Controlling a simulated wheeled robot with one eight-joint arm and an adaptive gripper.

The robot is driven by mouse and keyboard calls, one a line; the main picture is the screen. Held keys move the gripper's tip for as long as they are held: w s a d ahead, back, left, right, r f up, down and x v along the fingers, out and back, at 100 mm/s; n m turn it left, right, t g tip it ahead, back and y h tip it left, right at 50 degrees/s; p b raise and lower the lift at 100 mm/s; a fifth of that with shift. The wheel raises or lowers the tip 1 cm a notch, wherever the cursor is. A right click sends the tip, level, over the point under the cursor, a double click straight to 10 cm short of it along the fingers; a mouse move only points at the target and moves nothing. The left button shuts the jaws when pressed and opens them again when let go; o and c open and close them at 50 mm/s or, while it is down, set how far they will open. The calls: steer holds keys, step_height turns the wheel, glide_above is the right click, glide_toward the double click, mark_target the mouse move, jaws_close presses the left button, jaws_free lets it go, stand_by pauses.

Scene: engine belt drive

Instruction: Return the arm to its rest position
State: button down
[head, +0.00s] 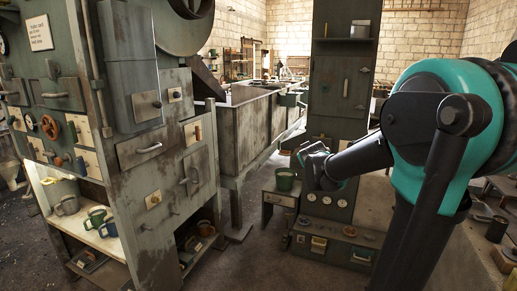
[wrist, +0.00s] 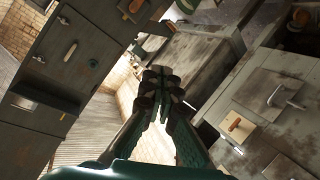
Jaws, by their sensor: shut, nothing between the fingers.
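My arm reaches in from the right side of the head view, with its teal and black links close to the camera. My gripper (head: 313,160) is at its far end, in front of the tall grey-green cabinet (head: 341,80). In the wrist view my gripper (wrist: 160,85) shows with its fingertips together and nothing between them. It is in free space, and I see no contact with anything. The elbow part of the arm hides the right side of the room in the head view.
A large grey-green machine cabinet (head: 150,110) with drawers and handles fills the left. A green cup (head: 285,178) stands on a small stand beside the tall cabinet. Mugs (head: 97,217) sit on a lit shelf at lower left. Open floor (head: 225,265) lies between.

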steer(key=s+f+m+g, duration=0.1)
steer(key=s+f+g, duration=0.2)
steer(key=s+f, duration=0.5)
steer(key=s+f+m+g+y, duration=0.1)
steer(key=s+f+m+g, duration=0.1)
steer(key=s+f, duration=0.7)
steer(key=s+f+m+g, duration=0.1)
steer(key=s+f+g, duration=0.3)
steer(key=s, duration=1.3)
step_height(320, 180, down, 4)
steer(key=shift+s+f+g+y, duration=0.15)
steer(key=shift+s+g+y, duration=0.15)
steer(key=shift+s+y, duration=0.1)
steer(key=c, duration=2.2)
jaws_free()
steer(key=shift+w, duration=0.1)
